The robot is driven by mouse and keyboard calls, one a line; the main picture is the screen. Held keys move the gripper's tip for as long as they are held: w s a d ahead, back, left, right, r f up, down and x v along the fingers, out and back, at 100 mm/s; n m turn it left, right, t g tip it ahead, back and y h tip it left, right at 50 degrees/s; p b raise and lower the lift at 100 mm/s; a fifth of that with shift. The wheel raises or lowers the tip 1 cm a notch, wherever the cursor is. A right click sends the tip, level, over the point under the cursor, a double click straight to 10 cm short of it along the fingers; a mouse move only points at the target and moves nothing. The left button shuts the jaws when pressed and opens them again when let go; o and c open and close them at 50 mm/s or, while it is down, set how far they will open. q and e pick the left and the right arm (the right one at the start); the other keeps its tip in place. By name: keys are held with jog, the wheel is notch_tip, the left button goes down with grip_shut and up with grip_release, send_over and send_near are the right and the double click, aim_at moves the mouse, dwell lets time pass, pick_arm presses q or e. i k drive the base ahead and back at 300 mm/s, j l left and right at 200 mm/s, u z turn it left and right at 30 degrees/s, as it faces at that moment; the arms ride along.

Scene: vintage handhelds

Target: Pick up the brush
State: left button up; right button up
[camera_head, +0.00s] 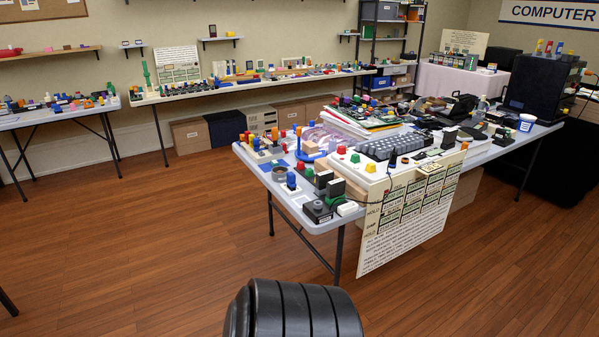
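I cannot pick out a brush for certain; the objects on the tables are small and crowded at this distance. The nearest table (270,178) stands at centre right, crowded with small devices and coloured pieces. A small dark upright item (392,158) stands near its front edge, too small to identify. Neither of my grippers shows in this view.
A printed sign (410,215) hangs from the near table's front edge. A long table (150,98) lines the back wall, and another table (30,117) stands at left. A black cabinet-like box (540,90) stands at right. The wooden floor (140,240) is clear at front and left.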

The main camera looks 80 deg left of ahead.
aim_at(291, 177)
jog(key=u, duration=2.75)
jog(key=i+l+u, duration=0.15)
jog(key=i+l, duration=0.5)
jog(key=i+l+u, duration=0.2)
jog(key=i+l, duration=0.4)
jog(key=l, duration=0.1)
